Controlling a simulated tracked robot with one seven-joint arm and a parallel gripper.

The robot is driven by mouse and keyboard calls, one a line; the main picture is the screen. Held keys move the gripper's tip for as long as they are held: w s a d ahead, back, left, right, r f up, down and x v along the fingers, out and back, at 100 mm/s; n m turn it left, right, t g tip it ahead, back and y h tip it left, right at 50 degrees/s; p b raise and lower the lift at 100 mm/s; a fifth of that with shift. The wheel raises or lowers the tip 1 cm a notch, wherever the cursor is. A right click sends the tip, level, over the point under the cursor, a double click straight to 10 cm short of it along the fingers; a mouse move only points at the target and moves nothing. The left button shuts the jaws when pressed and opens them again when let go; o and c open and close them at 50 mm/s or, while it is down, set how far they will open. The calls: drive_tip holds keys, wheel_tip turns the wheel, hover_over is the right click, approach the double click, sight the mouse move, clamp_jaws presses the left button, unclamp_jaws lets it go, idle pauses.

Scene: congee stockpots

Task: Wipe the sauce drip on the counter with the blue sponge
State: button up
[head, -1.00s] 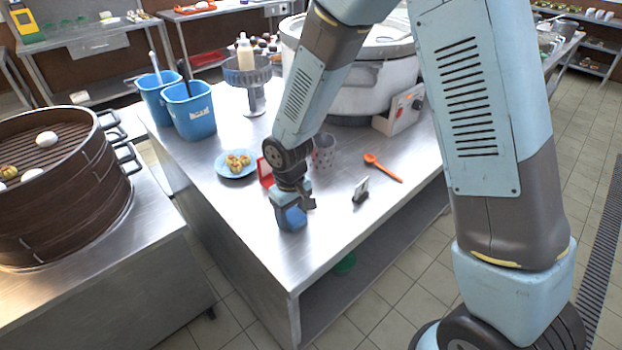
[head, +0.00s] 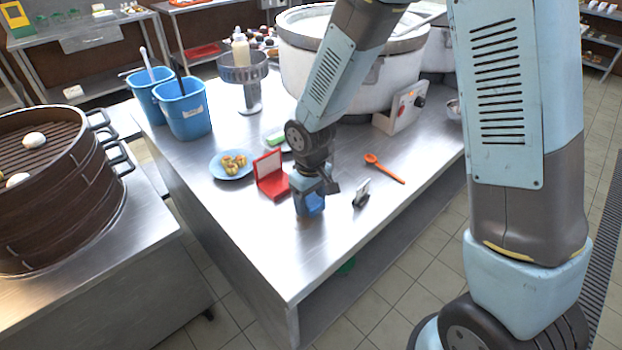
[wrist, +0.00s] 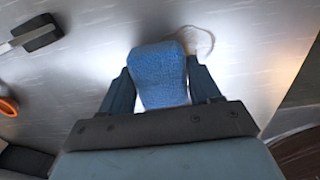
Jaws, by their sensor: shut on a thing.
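My gripper (head: 309,196) points down at the steel counter and is shut on the blue sponge (head: 312,206). In the wrist view the sponge (wrist: 160,72) sits between both fingers, low against the counter; I cannot tell whether it presses on it. A pale patch with a thin brownish outline (wrist: 206,36), likely the sauce drip, shows beside the sponge's far right corner. The sponge seems to cover part of it.
An open red box (head: 271,183) stands just left of my gripper, with a blue plate of food (head: 226,172) beyond. A small black holder (head: 361,196) and an orange ladle (head: 385,169) lie to the right. A large pot (head: 340,75) stands behind. The counter's front is clear.

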sight(311, 199)
drive_tip(key=shift+w+r, duration=0.1)
drive_tip(key=shift+r, duration=3.05)
